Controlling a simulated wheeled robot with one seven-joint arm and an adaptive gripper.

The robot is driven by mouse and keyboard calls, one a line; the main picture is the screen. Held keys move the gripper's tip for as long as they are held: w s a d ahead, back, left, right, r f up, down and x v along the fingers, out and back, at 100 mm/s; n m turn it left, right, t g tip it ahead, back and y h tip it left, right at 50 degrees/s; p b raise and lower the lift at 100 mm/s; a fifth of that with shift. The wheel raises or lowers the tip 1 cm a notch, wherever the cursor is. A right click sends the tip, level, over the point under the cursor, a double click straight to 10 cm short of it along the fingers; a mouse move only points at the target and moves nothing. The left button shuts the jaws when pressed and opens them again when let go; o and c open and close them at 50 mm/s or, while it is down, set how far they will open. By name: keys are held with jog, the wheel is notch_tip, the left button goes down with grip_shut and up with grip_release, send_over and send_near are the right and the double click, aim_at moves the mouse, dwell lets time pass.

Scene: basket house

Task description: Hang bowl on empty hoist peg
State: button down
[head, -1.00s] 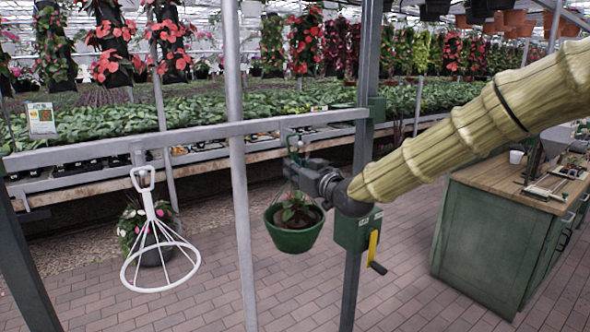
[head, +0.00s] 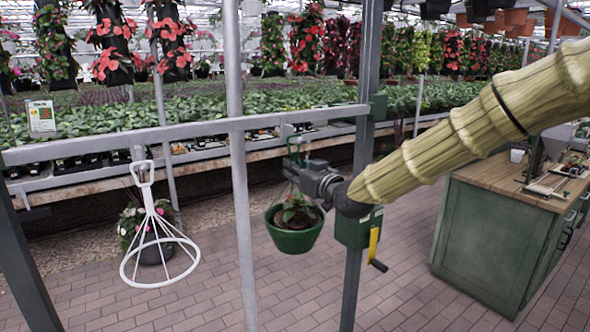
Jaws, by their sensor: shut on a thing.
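The bowl is a green hanging pot (head: 293,241) with soil and a small leafy plant, hanging upright on thin hangers below my gripper (head: 292,160). My gripper is shut on the top of the bowl's hanger, close to the horizontal grey rail (head: 190,131). Whether the hanger touches this peg is hidden by the gripper. A white wire cone hanger (head: 156,240) hangs from the rail's left part, its handle at the peg there.
A grey upright post (head: 236,180) stands just left of the bowl. A thicker post (head: 366,120) with a green crank box (head: 357,228) and yellow handle stands right of it. A green cabinet (head: 495,240) is at the right.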

jog(key=shift+r, duration=0.1)
jog(key=c, duration=1.4)
grip_release()
